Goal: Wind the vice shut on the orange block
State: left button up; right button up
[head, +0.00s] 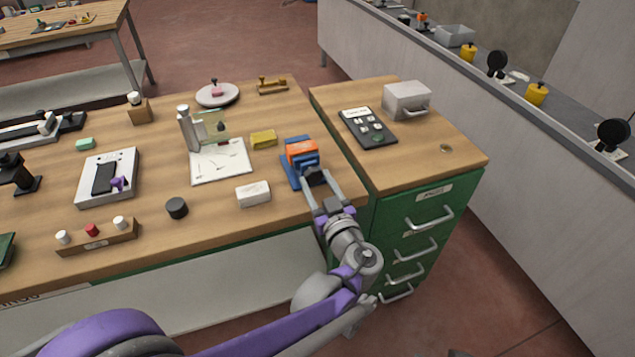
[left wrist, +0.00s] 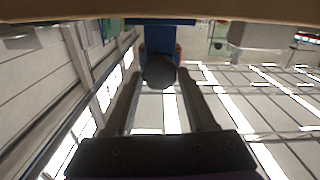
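The blue vice (head: 290,172) stands at the right front part of the wooden bench. The orange block (head: 301,148) sits between its blue jaws; I cannot tell whether both jaws touch it. The vice's dark round knob (head: 316,177) faces my left gripper (head: 320,187). In the left wrist view the knob (left wrist: 160,72) lies between the two fingertips of the left gripper (left wrist: 160,80), with narrow gaps showing on both sides, and the blue vice body (left wrist: 162,38) is behind it. The left gripper is open around the knob. My right gripper is out of view.
A white block (head: 253,194) and a yellow block (head: 263,138) lie left of the vice. A green drawer cabinet (head: 420,215) stands close to the right, with a dark button panel (head: 368,127) on top. Floor is open in front of the cabinet.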

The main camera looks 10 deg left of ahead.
pick_arm(q)
grip_shut()
jog(key=shift+m, duration=0.3)
